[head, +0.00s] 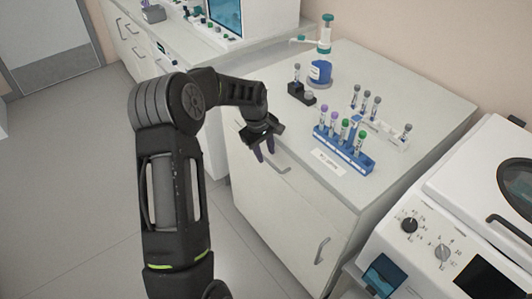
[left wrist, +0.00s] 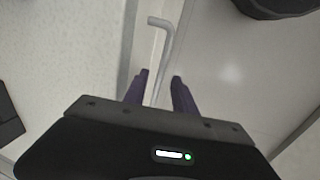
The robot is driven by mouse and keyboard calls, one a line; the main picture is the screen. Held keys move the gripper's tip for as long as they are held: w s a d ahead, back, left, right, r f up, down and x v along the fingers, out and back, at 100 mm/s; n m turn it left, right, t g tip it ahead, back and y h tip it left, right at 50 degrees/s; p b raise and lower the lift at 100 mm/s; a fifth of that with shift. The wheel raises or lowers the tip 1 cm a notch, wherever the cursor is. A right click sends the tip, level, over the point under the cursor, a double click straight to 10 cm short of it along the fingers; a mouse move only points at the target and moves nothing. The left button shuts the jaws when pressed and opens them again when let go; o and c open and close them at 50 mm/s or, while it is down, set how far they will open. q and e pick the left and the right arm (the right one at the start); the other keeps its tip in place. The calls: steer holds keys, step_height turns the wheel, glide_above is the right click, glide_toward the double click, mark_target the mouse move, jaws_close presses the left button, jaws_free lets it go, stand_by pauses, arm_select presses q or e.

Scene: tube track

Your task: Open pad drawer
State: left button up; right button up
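The drawer (head: 300,186) is the top front panel of the white cabinet under the bench, and it looks closed. Its grey bar handle (head: 283,170) is partly hidden by my left gripper (head: 265,152), which points down at the drawer front. In the left wrist view, the bent handle (left wrist: 166,50) runs down between the two purple fingers of the left gripper (left wrist: 160,82). The fingers stand apart with gaps beside the bar, so I see no firm grip. My right gripper is not in view.
On the bench top (head: 420,100) stand a blue rack (head: 343,150) of capped tubes, a white rack (head: 383,131) and a blue-labelled bottle (head: 320,72). A door handle (head: 321,250) is lower on the cabinet. A white machine (head: 440,215) is at right. Floor at left is clear.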

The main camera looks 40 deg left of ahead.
arm_select(q)
steer(key=shift+w+f, duration=0.15)
steer(key=shift+f, duration=0.7)
steer(key=shift+c, duration=0.5)
jaws_close()
stand_by(0.3)
